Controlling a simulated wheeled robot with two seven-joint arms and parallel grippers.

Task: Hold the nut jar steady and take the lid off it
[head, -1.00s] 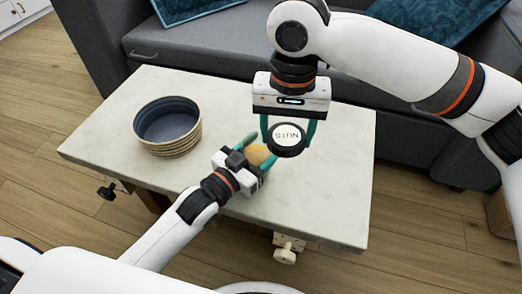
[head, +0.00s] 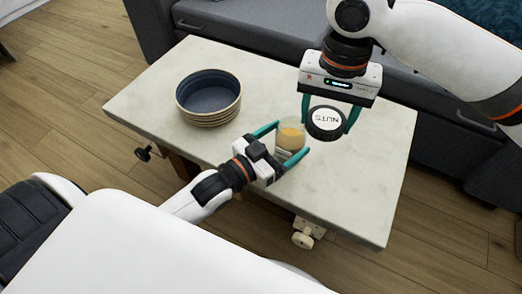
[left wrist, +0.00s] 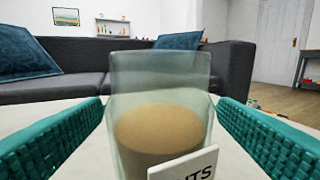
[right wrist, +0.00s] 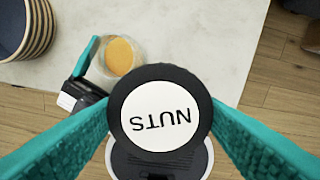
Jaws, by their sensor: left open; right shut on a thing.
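The nut jar (head: 290,137) is clear glass with tan contents and stands upright, uncovered, on the table. In the left wrist view the jar (left wrist: 160,100) fills the middle, with a white label at its lower front. My left gripper (head: 291,143) is open, its teal fingers on both sides of the jar with visible gaps. My right gripper (head: 328,120) is shut on the black lid (head: 309,126), whose white top reads NUTS. The lid is held above the table, to the right of the jar and apart from it. The lid also shows in the right wrist view (right wrist: 160,117).
A dark blue bowl with a striped outside (head: 208,97) stands on the pale table (head: 350,190), left of the jar. A grey sofa (head: 270,35) stands behind the table. The table's right part is clear.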

